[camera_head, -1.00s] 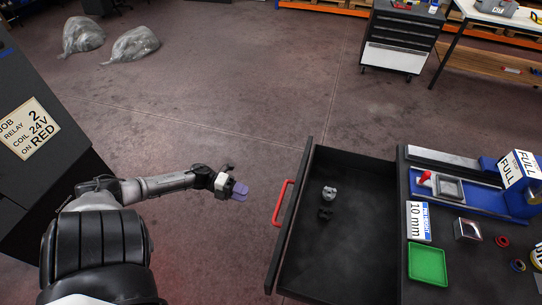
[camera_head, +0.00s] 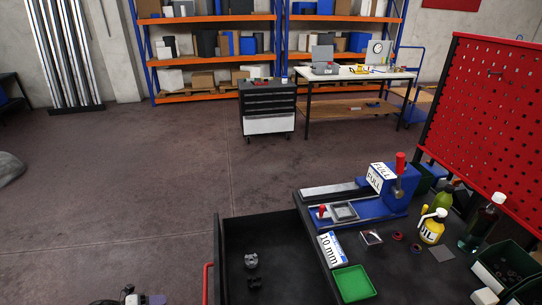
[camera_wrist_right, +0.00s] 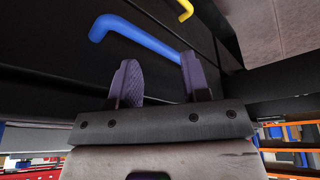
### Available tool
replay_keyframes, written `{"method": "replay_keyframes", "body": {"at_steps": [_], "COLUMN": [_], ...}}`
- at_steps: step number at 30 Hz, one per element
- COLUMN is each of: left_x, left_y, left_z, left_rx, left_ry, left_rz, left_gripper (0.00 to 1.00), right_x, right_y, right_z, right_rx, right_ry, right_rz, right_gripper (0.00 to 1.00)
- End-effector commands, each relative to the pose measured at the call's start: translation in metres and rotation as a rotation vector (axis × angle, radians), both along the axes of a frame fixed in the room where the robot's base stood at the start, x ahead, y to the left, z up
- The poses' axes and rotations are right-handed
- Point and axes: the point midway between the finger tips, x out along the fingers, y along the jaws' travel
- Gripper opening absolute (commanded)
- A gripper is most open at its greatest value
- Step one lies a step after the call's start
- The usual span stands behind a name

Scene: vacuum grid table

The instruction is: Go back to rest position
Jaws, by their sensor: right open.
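A blue handle (camera_wrist_right: 140,34) on a dark cabinet front lies beyond the fingers.
The open drawer (camera_head: 262,228) with a red handle (camera_head: 207,283) holds a grey part (camera_head: 251,260) and a darker part (camera_head: 255,282). The worktop carries a blue vise (camera_head: 393,192), a green tray (camera_head: 354,283) and bottles. A red pegboard (camera_head: 490,120) stands right.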

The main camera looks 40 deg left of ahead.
Motion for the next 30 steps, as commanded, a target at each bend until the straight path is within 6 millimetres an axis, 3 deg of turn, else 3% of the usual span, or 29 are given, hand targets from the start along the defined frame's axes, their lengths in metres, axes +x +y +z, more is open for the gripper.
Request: {"method": "replay_keyframes", "body": {"at_steps": [4,10,13,17,23,26,29,30], "left_x": [0.009,0.023,0.026,0.023,-0.003,-0.023,-0.047,-0.057], "left_y": [0.028,0.067,0.078,0.079,0.043,0.005,-0.046,-0.071], "left_z": [-0.011,-0.012,-0.008,-0.004,-0.006,-0.009,-0.008,-0.006], "left_rx": [0.029,0.047,0.039,0.011,-0.078,-0.137,-0.203,-0.231], "left_ry": [0.067,0.140,0.175,0.226,0.356,0.459,0.590,0.652], "left_rz": [0.205,0.570,0.757,0.985,1.309,1.448,1.557,1.589], "left_gripper": [0.41,0.41,0.41,0.41,0.41,0.41,0.41,0.41], "right_x": [0.007,0.004,0.001,0.001,0.001,0.001,0.001,0.002], "right_y": [0.005,0.005,0.004,0.005,0.004,0.004,0.003,0.003], "right_z": [0.003,0.002,0.001,0.001,0.001,0.001,0.001,0.001], "right_rx": [0.015,0.015,0.015,0.015,0.013,0.012,0.010,0.010], "right_ry": [-0.017,-0.009,-0.003,-0.003,-0.003,-0.003,-0.003,-0.004], "right_rz": [-0.005,-0.007,-0.007,-0.007,-0.006,-0.006,-0.004,-0.004], "right_gripper": [0.43,0.43,0.43,0.43,0.43,0.43,0.43,0.43]}}
